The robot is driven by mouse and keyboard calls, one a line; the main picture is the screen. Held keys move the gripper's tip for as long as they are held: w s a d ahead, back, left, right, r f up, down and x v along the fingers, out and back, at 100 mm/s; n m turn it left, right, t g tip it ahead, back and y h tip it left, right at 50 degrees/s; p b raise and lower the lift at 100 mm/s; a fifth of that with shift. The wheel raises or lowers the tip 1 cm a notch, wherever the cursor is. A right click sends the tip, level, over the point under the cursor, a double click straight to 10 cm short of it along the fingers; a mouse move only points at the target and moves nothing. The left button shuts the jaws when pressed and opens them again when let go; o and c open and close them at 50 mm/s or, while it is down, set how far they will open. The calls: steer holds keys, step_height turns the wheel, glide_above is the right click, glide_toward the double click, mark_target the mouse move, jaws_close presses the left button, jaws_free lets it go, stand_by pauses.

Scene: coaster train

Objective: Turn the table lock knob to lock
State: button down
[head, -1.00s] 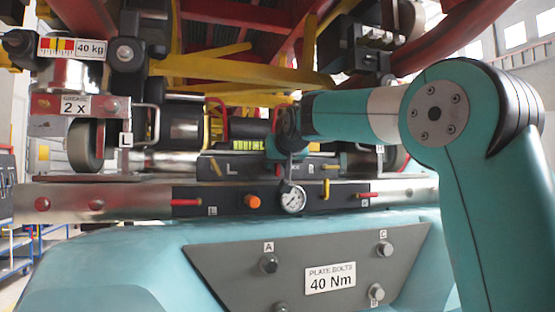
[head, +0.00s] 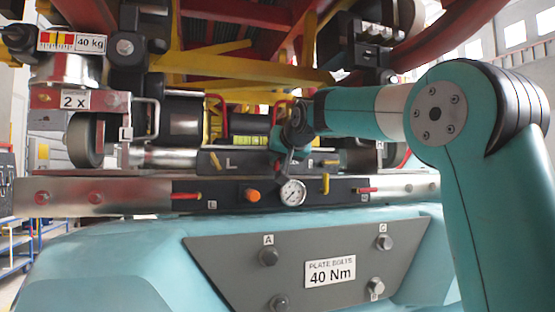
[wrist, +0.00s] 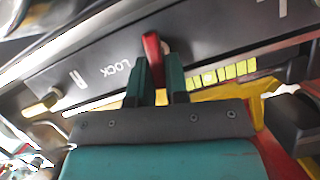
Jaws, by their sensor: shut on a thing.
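The table lock knob has a red handle (wrist: 152,46), which sits between my two teal fingers in the wrist view. My gripper (wrist: 159,82) is shut on this handle. The handle's top sticks out past the fingertips. White LOCK lettering (wrist: 115,70) is on the dark bar just left of the handle. In the head view my gripper (head: 284,168) reaches down to the dark bar above the gauge, and it hides the knob there.
A round pressure gauge (head: 292,192) and an orange knob (head: 252,195) sit on the front rail just below. A yellow lever (head: 326,182) stands to the right. Red and yellow framework (head: 240,72) hangs close above. A grey plate (head: 212,262) with bolts is below.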

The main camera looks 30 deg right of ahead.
steer(key=m+y, duration=0.1)
steer(key=m+b, duration=0.1)
steer(key=m, duration=0.1)
steer(key=shift+s+d+f+t+y, duration=0.1)
steer(key=shift+d+f+t+y, duration=0.1)
steer(key=shift+d+t+y, duration=0.2)
steer(key=shift+d+f+m+t+y, duration=0.15)
steer(key=shift+m+t+y, duration=0.45)
steer(key=shift+m, duration=0.6)
steer(key=c, duration=1.1)
jaws_free()
steer(key=shift+c, duration=0.2)
steer(key=shift+s, duration=0.1)
steer(key=b+v, duration=0.3)
steer(key=v, duration=1.4)
steer(key=shift+s, duration=0.15)
